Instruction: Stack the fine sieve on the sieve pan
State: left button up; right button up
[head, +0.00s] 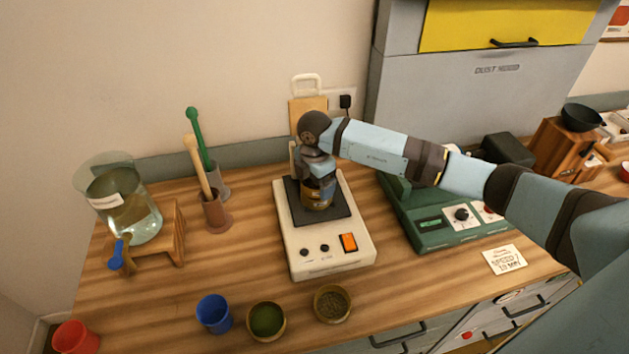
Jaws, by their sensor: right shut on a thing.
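My right gripper (316,178) points down over the black pad (338,209) of a white machine. It is shut on a round brass-coloured piece (319,200), which looks like the fine sieve. The gripper covers much of this piece. I cannot tell whether a sieve pan is under it or whether it touches anything below. Two more round brass-rimmed pieces stand at the table's front: one with a green inside (266,320) and one with a brownish, mesh-like inside (332,303). My left gripper is not in view.
A blue cup (214,313) and a red cup (76,338) stand front left. A glass jar (122,205) on a wooden stand and pestle-like tools in holders (215,212) are left. A green device (440,220) is right of the white machine (327,258).

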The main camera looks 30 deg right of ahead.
aim_at(314, 186)
jog(key=shift+f+b, duration=0.3)
jog(key=shift+f, duration=0.2)
jog(key=o, duration=0.7)
jog(key=shift+r+p, duration=2.6)
jog(key=shift+r, duration=1.8)
notch_tip(314, 186, up, 2)
jog(key=shift+r, duration=0.15)
jog(key=shift+s, duration=0.1)
